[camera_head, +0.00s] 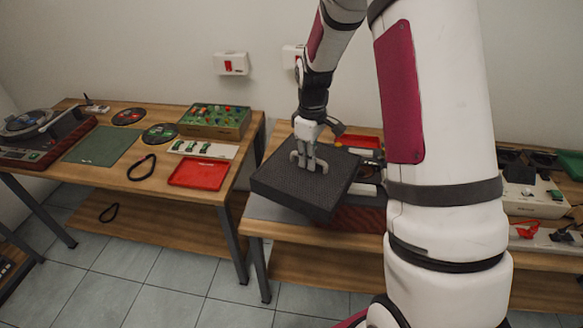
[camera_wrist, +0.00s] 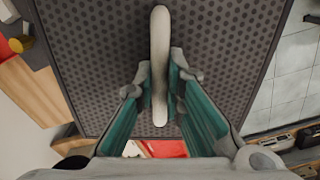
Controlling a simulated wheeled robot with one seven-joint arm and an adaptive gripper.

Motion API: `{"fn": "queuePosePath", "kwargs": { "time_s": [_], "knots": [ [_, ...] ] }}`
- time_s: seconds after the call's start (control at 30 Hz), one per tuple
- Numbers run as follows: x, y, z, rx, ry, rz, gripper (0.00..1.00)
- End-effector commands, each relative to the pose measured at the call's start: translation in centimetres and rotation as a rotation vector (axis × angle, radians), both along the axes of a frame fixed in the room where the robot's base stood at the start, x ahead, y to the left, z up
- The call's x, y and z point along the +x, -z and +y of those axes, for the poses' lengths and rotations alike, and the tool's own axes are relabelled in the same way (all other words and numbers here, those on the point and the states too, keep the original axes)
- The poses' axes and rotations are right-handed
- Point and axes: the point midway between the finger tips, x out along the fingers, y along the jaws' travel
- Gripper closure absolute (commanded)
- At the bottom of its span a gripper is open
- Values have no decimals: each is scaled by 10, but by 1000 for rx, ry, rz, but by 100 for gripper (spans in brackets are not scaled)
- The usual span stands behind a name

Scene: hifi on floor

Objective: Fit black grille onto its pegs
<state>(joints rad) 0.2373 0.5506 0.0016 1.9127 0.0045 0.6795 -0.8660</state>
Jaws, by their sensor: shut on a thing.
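The black grille (camera_head: 290,190) is a dark, square, perforated panel above the right-hand workbench, its near corner toward me. My gripper (camera_head: 310,160) comes down on its top face from above. In the wrist view the grille (camera_wrist: 105,50) fills most of the picture, and my gripper (camera_wrist: 160,85) is shut on a pale bar (camera_wrist: 160,35) standing along the middle of the panel. A dark red body (camera_head: 358,219) shows partly under the grille's right side. The pegs are hidden, and I cannot tell whether the grille touches what is below it.
A red tray (camera_head: 360,142) lies behind the grille. The left bench holds a green mat (camera_head: 105,145), a red tray (camera_head: 200,173), a green parts box (camera_head: 215,121) and a turntable (camera_head: 30,125). My arm covers much of the right bench. A floor gap separates the benches.

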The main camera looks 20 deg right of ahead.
Motion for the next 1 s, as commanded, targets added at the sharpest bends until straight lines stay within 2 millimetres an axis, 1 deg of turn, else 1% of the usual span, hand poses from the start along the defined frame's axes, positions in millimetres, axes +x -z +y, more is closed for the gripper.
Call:
{"fn": "queuePosePath", "kwargs": {
  "time_s": [0.03,0.2,0.47,0.67,1.0],
  "knots": [
    [0,-3,-12,-1,-40,-2,100],
    [-2,-9,-35,-1,-172,-3,100],
    [-5,-15,-58,-4,-293,-1,100],
    [-6,-18,-69,-4,-352,-2,100],
    [-6,-18,-68,-5,-351,-1,100]
  ]
}}
